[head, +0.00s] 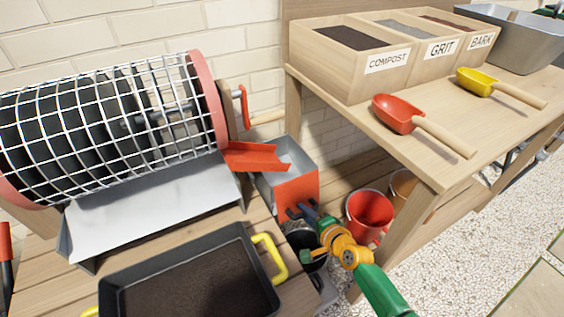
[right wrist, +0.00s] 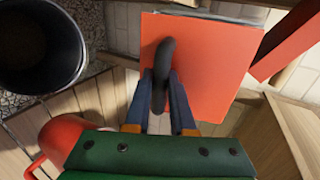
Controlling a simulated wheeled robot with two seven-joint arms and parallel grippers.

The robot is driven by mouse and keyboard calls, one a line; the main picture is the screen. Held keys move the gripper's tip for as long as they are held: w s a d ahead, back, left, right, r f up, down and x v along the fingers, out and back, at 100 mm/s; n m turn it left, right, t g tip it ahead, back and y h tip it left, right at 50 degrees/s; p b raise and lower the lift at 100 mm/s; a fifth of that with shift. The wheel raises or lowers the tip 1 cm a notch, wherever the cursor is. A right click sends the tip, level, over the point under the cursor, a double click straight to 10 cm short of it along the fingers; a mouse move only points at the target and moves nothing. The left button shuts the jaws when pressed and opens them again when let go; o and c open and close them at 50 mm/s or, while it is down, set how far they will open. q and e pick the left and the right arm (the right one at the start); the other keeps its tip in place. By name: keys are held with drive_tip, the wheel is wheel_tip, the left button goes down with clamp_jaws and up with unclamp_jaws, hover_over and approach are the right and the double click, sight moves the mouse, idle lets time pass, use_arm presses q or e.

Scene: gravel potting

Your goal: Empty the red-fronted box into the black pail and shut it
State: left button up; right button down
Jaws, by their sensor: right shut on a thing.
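The red-fronted box (head: 297,192) has grey metal sides and stands upright below the red chute at the drum's right end. Its grey inner walls show from above, but its bottom and contents are hidden. In the right wrist view, its red front (right wrist: 205,70) carries a black upright handle (right wrist: 165,62). My right gripper (head: 299,212) is shut on this handle; its fingers also show in the right wrist view (right wrist: 167,95). The black pail (head: 303,238) stands below, partly hidden by my right arm. It shows at upper left in the right wrist view (right wrist: 42,45). My left gripper is out of view.
A red pail (head: 370,211) stands just right of my right gripper, with an orange-brown pot behind it. A wire-mesh drum (head: 105,125) and a dark tray (head: 190,280) with yellow handles fill the left. The bench (head: 425,160) at right holds labelled bins and two scoops.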

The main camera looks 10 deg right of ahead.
drive_tip(key=shift+a+f+b, duration=0.15)
drive_tip(key=shift+f+b, duration=0.15)
drive_tip(key=shift+f, duration=0.45)
drive_tip(key=shift+w, duration=0.1)
drive_tip(key=shift+w+a+f+b, duration=0.1)
drive_tip(key=shift+w+f+b, duration=0.4)
drive_tip(key=shift+b, duration=0.25)
drive_tip(key=c, duration=1)
unclamp_jaws()
drive_tip(key=shift+r, duration=0.2)
drive_tip(key=o, duration=0.6)
drive_tip(key=shift+w+d, duration=0.2)
drive_tip(key=shift+r, duration=0.1)
drive_tip(key=shift+w+r, duration=0.15)
drive_tip(key=shift+r, duration=0.05)
